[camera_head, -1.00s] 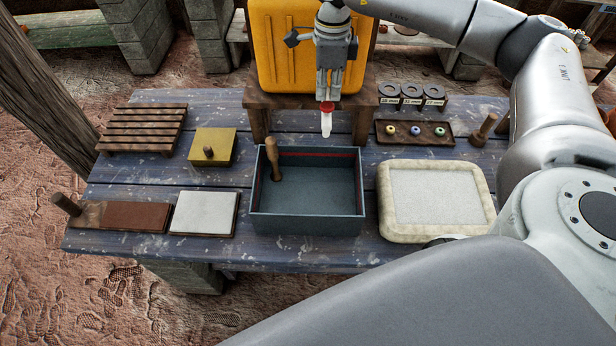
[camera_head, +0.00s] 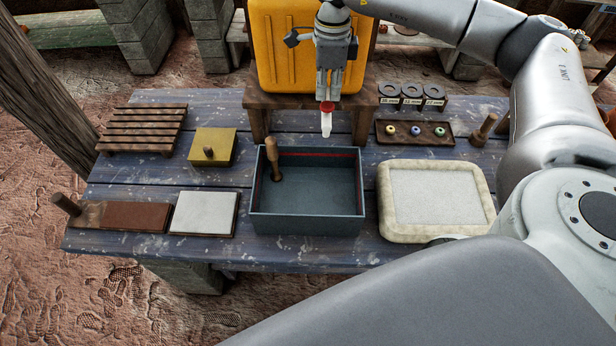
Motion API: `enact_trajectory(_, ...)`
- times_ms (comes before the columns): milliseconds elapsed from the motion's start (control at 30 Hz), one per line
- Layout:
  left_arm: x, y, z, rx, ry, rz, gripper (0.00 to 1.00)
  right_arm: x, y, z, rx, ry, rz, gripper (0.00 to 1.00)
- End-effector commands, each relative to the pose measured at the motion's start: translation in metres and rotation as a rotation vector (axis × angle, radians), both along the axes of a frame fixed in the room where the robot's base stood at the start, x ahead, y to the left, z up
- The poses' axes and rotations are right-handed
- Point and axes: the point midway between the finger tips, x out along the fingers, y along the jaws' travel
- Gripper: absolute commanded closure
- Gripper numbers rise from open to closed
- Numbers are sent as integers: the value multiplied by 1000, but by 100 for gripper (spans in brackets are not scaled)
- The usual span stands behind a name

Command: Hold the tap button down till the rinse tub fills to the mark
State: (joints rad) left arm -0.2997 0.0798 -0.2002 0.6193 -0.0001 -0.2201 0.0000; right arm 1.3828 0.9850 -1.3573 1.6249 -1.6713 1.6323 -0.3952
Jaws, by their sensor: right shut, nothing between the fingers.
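The rinse tub (camera_head: 307,225) is a dark blue-grey open box in the middle of the table, with a red mark line (camera_head: 330,154) high on its inner walls. A wooden-handled tool (camera_head: 272,158) stands tilted in its back left corner. I cannot clearly tell the water level in it. The white tap (camera_head: 326,124) with its red button (camera_head: 327,106) hangs over the tub's back edge, in front of the yellow water can (camera_head: 275,45). My right gripper (camera_head: 328,97) is shut and empty, pointing down, its fingertips at the red button and seemingly touching it. My left gripper is not in view.
The can stands on a wooden stand (camera_head: 257,115). A framed pale slab (camera_head: 485,200) lies right of the tub, and a white block (camera_head: 205,212) lies left. A slatted rack (camera_head: 145,128), a yellow block (camera_head: 222,142) and a bead tray (camera_head: 440,140) sit farther back.

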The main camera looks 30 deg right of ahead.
Motion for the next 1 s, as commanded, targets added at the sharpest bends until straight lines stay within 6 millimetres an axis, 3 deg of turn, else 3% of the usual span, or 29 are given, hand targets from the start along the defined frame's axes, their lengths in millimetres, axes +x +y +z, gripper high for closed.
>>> enact_trajectory(1000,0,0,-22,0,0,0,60,0,0,-28,0,0,0,100)
